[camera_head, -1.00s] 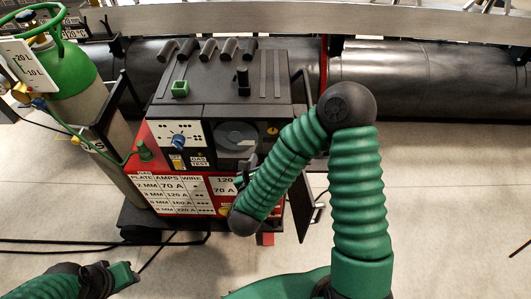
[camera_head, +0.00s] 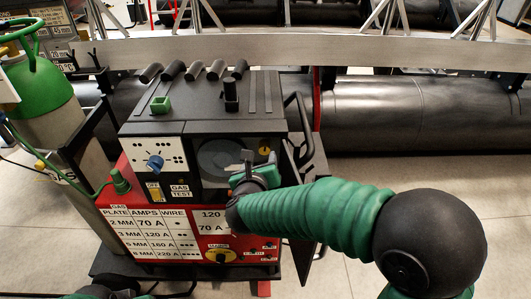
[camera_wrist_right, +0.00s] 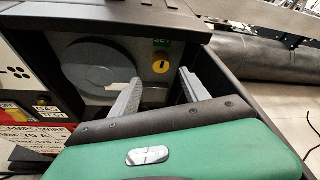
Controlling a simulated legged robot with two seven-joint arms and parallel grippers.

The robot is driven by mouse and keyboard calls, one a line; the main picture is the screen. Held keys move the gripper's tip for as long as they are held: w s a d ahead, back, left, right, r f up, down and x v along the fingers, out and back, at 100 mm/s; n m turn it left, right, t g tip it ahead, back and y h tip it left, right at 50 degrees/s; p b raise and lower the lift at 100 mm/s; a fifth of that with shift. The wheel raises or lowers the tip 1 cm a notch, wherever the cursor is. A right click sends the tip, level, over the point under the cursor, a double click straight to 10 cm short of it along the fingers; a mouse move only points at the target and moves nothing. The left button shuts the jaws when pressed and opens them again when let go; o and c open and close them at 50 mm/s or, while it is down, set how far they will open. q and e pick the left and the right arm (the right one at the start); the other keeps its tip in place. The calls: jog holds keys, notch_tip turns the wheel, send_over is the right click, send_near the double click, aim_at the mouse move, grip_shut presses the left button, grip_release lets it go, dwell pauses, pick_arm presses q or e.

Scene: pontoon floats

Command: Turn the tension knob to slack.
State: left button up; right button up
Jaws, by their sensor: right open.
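A yellow round knob (camera_head: 265,150) sits in the open side compartment of the welding machine (camera_head: 205,105), right of a grey spool (camera_head: 218,158). I take it as the tension knob. In the right wrist view the knob (camera_wrist_right: 160,64) has a dark slot and a green label above it. My right gripper (camera_head: 256,158) is at the compartment opening, just in front of the knob. Its two grey fingers (camera_wrist_right: 160,83) are apart and empty, with the knob beyond the gap between them. My left gripper (camera_head: 100,292) barely shows at the bottom edge; its jaws are hidden.
A blue knob (camera_head: 155,163) is on the machine's white front panel. A green gas cylinder (camera_head: 45,90) stands at the left. The compartment's dark door (camera_head: 303,170) stands open right of my right gripper. A large dark pipe (camera_head: 420,110) lies behind.

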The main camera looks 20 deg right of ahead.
aim_at(264, 150)
jog(key=x, duration=0.8)
jog(key=shift+w+d+f, duration=0.1)
jog(key=shift+w+d, duration=0.05)
jog(key=shift+w, duration=0.05)
grip_shut()
